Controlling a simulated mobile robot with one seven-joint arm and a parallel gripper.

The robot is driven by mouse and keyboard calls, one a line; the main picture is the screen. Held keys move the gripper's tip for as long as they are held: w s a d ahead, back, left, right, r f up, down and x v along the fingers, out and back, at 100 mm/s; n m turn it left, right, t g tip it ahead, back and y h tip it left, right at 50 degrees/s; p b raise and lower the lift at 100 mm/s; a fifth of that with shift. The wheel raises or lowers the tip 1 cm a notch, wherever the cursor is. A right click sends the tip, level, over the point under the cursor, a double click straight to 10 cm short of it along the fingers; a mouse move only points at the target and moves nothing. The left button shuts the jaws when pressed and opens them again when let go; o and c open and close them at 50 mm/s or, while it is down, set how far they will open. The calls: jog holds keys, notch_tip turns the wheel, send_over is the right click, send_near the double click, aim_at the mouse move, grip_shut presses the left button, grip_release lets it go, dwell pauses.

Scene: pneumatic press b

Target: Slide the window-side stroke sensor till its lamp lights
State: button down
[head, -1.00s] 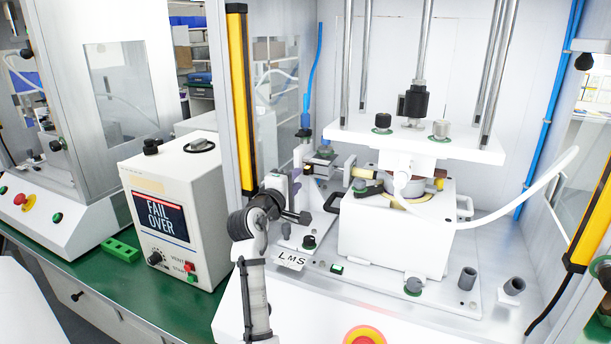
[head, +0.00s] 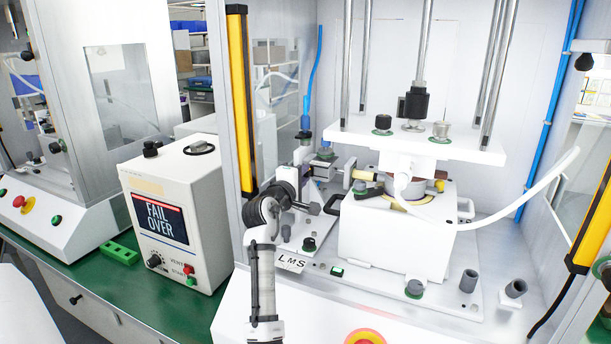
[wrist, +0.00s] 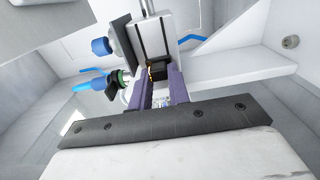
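My gripper (wrist: 162,82) has two purple fingers, standing apart with a gap between them. They point at a grey slotted cylinder body (wrist: 150,38) in the wrist view. A small dark block (wrist: 158,71) shows at the fingertips, possibly the stroke sensor; I cannot tell whether the fingers touch it. A tiny orange spot shows by the left fingertip; I cannot tell whether it is a lit lamp. In the head view the cylinder (head: 322,168) sits left of the white press block, partly hidden by my wrist.
Blue fittings (wrist: 101,46) and a blue hose lie left of the cylinder in the wrist view. The white press block (head: 395,232) and upper plate (head: 455,149) stand to the right. A yellow light curtain post (head: 241,100) stands at the left of the opening.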

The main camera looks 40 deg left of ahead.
jog(key=shift+d, duration=0.1)
dwell(0.4)
jog(key=c, duration=1.3)
grip_release()
jog(key=shift+o, duration=0.2)
jog(key=shift+r, duration=0.1)
jog(key=b+v, duration=0.3)
jog(key=v, duration=1)
jog(key=shift+s+d, duration=0.2)
jog(key=shift+s, duration=0.15)
jog(key=shift+f, duration=0.25)
